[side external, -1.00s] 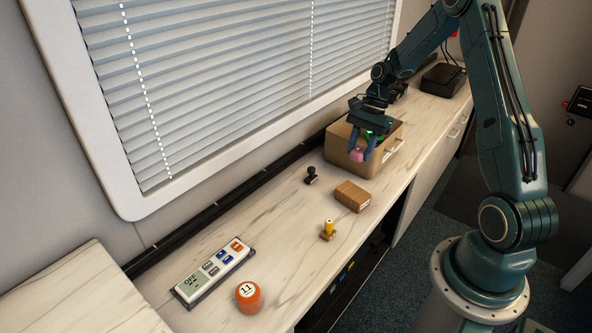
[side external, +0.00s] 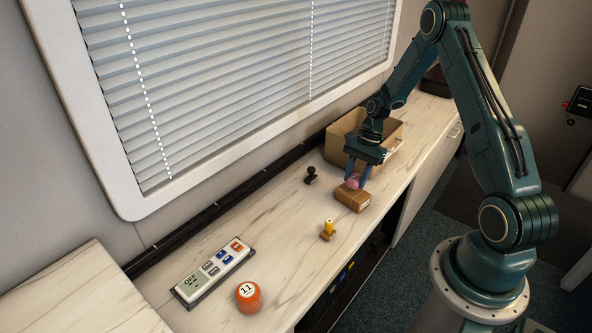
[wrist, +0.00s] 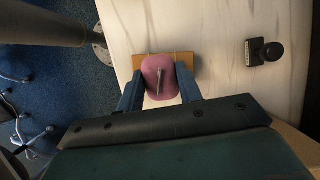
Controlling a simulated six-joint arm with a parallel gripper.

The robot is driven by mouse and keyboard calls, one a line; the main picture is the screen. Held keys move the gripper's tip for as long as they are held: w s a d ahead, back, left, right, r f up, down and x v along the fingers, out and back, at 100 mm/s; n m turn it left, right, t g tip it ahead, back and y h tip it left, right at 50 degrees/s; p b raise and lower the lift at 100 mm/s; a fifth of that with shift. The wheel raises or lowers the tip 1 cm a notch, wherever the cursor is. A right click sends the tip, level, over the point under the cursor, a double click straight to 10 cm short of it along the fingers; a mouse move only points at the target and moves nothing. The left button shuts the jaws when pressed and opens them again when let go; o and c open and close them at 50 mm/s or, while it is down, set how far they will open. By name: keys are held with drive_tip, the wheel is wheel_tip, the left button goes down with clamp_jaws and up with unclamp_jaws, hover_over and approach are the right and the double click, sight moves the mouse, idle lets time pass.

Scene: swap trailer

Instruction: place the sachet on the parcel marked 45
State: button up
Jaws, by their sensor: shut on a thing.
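My gripper (side external: 357,178) is shut on a pink sachet (side external: 353,181). In the wrist view the sachet (wrist: 160,77) sits between the two blue fingers, with a small grey strip on its face. The brown parcel (side external: 352,200) lies on the counter right under the sachet. In the wrist view the parcel (wrist: 185,60) shows behind the sachet, which covers its middle. I cannot tell whether the sachet touches the parcel. No number can be read on the parcel.
An open cardboard box (side external: 341,135) stands behind my gripper. A black stamp (side external: 311,175), a yellow-handled stamp (side external: 328,230), an orange ball marked 11 (side external: 248,296) and a button panel (side external: 214,272) lie on the counter. The counter is clear between them.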

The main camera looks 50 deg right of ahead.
drive_tip(key=shift+f, duration=1.1)
drive_tip(key=shift+f, duration=0.15)
drive_tip(key=o, duration=1)
drive_tip(key=shift+c, duration=0.2)
drive_tip(key=v, duration=1.2)
drive_tip(key=shift+r, duration=0.25)
